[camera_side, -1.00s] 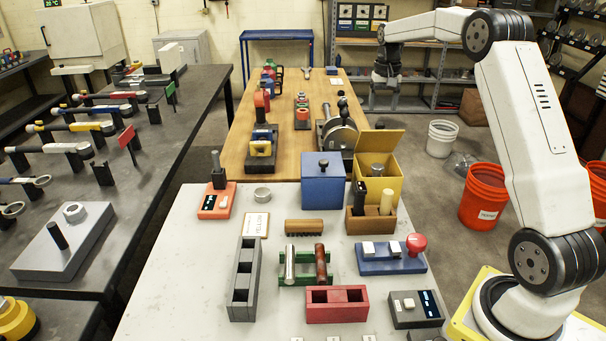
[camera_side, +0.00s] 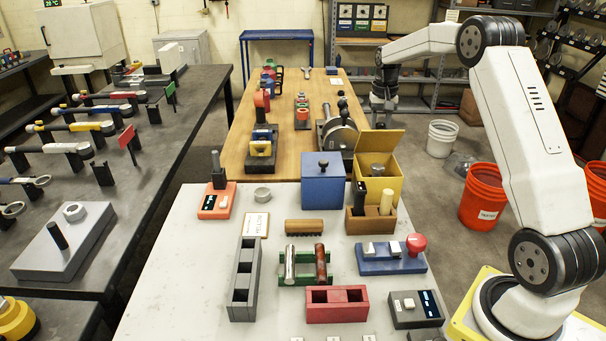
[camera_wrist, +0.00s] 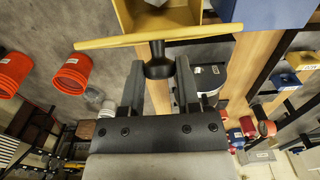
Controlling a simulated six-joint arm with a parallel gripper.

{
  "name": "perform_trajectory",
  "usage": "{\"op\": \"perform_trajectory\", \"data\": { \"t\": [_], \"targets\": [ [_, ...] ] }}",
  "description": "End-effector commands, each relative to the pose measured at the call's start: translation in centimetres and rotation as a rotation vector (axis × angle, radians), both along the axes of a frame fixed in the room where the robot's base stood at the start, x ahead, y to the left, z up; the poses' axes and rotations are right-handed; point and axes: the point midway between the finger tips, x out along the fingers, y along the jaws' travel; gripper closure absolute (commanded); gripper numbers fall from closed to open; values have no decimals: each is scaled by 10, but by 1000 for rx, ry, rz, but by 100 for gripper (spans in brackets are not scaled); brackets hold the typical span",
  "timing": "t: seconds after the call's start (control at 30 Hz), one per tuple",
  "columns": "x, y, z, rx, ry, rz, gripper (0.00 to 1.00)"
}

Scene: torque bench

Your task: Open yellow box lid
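The yellow box (camera_side: 388,185) stands at the back edge of the pale bench top, and a grey round object shows inside it. Its lid (camera_side: 380,141) stands raised and tilted back at the rear of the box. In the wrist view the lid (camera_wrist: 110,41) is nearly edge-on, with its black knob (camera_wrist: 158,66) pointing toward my gripper. My gripper (camera_wrist: 159,75) is open, its fingers on either side of the knob with visible gaps. In the side view my gripper is behind the lid; its fingertips and the knob cannot be made out there.
A blue box (camera_side: 323,183) with a shut lid stands just left of the yellow box. A wooden holder (camera_side: 365,223) with upright handles stands close in front. A grey machine (camera_side: 336,128) stands on the wooden table behind. Orange buckets (camera_side: 482,197) are on the floor to the right.

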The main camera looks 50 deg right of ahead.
Motion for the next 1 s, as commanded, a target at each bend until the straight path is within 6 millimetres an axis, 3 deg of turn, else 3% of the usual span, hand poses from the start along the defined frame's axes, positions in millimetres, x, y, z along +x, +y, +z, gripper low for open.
{"op": "perform_trajectory", "data": {
  "t": [0.03, 0.1, 1.0],
  "targets": [
    [0, 0, 0, 0, 0, 0, 84],
    [0, 0, 0, 0, 0, 0, 100],
    [0, 0, 1, -1, -1, 0, 100]
  ]
}}
